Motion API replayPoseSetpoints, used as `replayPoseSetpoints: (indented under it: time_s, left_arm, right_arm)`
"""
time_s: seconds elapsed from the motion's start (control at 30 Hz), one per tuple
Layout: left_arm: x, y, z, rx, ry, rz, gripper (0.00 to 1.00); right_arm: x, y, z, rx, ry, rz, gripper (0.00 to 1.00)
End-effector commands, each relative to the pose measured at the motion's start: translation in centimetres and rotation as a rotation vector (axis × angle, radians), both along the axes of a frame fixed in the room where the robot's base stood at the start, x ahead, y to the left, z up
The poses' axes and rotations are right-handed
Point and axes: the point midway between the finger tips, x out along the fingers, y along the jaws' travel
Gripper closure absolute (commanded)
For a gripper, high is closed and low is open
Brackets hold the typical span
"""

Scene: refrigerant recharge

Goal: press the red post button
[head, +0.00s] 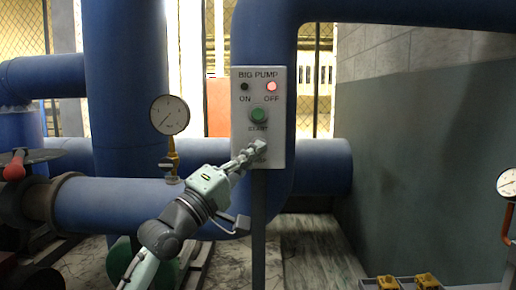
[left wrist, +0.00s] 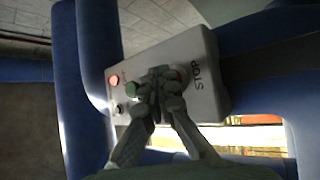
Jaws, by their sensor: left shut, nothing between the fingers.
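The grey control panel (head: 279,92) marked "BIG PUMP" stands on a post (head: 258,230) in the head view; it also shows tilted in the left wrist view (left wrist: 205,60). My left gripper (head: 256,148) is shut and empty, its fingertips at the panel's lower part, below the green START button (head: 258,115). My right gripper is not in view.
The OFF lamp (head: 271,87) glows red and the ON lamp (head: 244,87) is dark. Large blue pipes (head: 125,80) run behind and beside the panel. A gauge (head: 169,115) stands to the left, another gauge (head: 508,183) at the right edge.

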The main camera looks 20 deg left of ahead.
Motion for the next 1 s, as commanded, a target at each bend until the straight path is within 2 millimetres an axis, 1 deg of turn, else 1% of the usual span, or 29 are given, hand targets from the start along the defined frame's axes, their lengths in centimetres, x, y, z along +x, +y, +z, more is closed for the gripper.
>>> replayPoseSetpoints:
  time_s: [0.23, 0.57, 0.87, 1.0]
  left_arm:
    - [-0.2, 0.0, 0.0, 0.001, 0.0, 0.002, 1.0]
    - [-1.7, -0.4, 0.0, 0.001, 0.0, 0.002, 1.0]
    - [-1.8, -0.5, 0.0, 0.0, 0.0, 0.001, 1.0]
    - [-2.6, -0.8, 0.1, -0.001, 0.0, 0.0, 1.0]
  right_arm:
    - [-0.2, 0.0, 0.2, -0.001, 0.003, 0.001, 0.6]
    - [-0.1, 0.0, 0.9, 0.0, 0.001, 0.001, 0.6]
    - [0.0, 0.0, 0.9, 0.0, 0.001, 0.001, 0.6]
    - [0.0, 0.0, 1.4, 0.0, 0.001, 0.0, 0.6]
